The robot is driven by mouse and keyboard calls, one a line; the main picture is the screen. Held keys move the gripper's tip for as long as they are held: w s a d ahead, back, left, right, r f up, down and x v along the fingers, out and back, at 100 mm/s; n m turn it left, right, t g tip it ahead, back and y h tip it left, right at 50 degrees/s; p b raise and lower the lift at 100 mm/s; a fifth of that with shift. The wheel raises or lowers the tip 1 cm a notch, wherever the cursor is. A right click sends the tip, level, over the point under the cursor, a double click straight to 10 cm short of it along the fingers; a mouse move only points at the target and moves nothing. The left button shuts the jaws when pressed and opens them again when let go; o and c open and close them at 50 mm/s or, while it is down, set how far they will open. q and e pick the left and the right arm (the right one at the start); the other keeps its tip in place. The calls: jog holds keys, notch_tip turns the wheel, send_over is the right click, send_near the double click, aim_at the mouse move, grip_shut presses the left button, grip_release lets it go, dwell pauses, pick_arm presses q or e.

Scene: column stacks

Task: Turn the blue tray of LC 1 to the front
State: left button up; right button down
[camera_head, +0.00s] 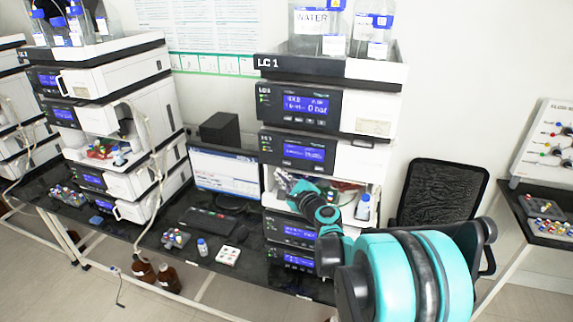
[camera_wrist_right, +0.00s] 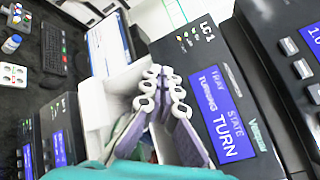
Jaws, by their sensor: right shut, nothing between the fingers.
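The LC 1 stack (camera_head: 333,67) stands right of centre on the dark bench, its name on the top module. My right gripper (camera_head: 284,180) is shut and empty at the open middle bay of this stack, its arm crossing the bay's front. In the right wrist view the fingers (camera_wrist_right: 163,78) are close together beside a module display (camera_wrist_right: 225,115) reading "TRAY STATE", "TURNING" and "TURN". Red and green bits show inside the bay behind my arm. I cannot make out the blue tray; my gripper and arm hide much of the bay. My left gripper is not in view.
Bottles, one labelled WATER (camera_head: 312,20), stand on top of LC 1. A monitor (camera_head: 224,170) and keyboard (camera_head: 209,221) are to the left. A black chair (camera_head: 441,190) stands at the right.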

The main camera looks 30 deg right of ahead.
jog(key=shift+s+a, duration=0.65)
jog(key=shift+a, duration=0.05)
jog(key=shift+f, duration=0.1)
dwell(4.8)
jog(key=s+a+f+n+g+y+b, duration=0.2)
jog(key=s+a+f+n+b, duration=0.2)
jog(key=a+f+n+b, duration=0.4)
jog(key=s+a+f+n+g+y+b, duration=0.2)
jog(key=s+a+f+n+g+b, duration=0.25)
jog(key=a, duration=0.55)
jog(key=s+a+f+n+g+h+b, duration=0.2)
jog(key=s+f+n+b, duration=0.9)
jog(key=s+f, duration=0.7)
notch_tip(320, 180, down, 3)
jog(key=n+g, duration=0.1)
jog(key=n, duration=0.2)
jog(key=shift+a+f+g+h, duration=0.15)
jog(key=shift+g+h, duration=0.2)
jog(key=shift+h, duration=0.05)
jog(key=shift+s+n, duration=0.1)
jog(key=shift+n, duration=0.15)
